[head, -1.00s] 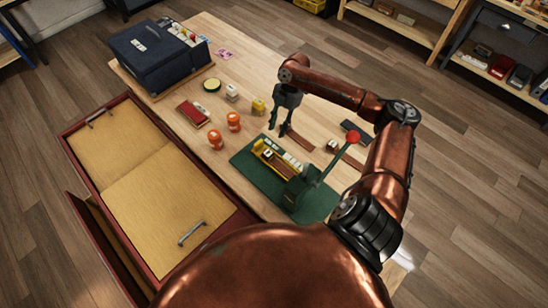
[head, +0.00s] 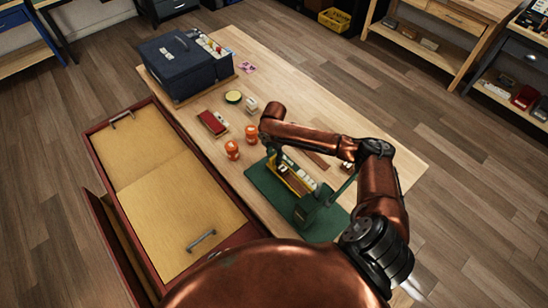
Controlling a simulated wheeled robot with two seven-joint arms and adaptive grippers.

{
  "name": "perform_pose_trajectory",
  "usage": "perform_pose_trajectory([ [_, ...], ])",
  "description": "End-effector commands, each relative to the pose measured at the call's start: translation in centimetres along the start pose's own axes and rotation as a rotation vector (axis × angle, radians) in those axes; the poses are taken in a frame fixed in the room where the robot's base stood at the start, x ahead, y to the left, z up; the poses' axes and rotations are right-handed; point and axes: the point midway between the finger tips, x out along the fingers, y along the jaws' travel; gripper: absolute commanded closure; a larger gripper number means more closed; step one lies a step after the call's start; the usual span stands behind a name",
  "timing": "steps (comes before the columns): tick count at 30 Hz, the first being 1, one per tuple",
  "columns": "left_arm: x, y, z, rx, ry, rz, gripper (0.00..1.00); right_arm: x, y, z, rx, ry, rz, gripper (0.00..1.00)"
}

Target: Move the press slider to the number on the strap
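The press is a green device (head: 308,209) with a yellow bed (head: 291,180) carrying a row of pale blocks; it stands on a green mat (head: 262,186). The slider and any number cannot be made out at this size. A brown strip, perhaps the strap (head: 318,160), lies on the table behind the press. My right gripper (head: 275,163) points down at the far left end of the yellow bed. Its fingers are small and dark and partly hidden under the wrist, so contact and opening are unclear. My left gripper is out of view.
Two orange jars (head: 232,150) stand left of the gripper, with a red case (head: 212,123), a round tin (head: 233,97) and a white jar (head: 251,106) behind. A dark blue box (head: 180,70) is at the back left. A wide red-framed case (head: 170,190) lies along the table's left side.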

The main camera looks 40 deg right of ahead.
Motion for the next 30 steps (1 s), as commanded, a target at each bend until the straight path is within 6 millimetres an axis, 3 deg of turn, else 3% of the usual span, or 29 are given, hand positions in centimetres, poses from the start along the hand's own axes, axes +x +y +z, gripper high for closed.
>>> perform_pose_trajectory([
  [10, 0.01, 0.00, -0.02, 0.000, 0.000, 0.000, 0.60, 0.45, -0.03, 0.01, 0.000, 0.000, -0.001, 0.70],
  [23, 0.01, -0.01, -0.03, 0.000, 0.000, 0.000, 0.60, 0.43, -0.04, 0.02, 0.000, 0.000, -0.001, 1.00],
  [30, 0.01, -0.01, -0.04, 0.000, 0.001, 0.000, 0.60, 0.42, -0.03, 0.02, 0.000, 0.000, -0.001, 1.00],
])
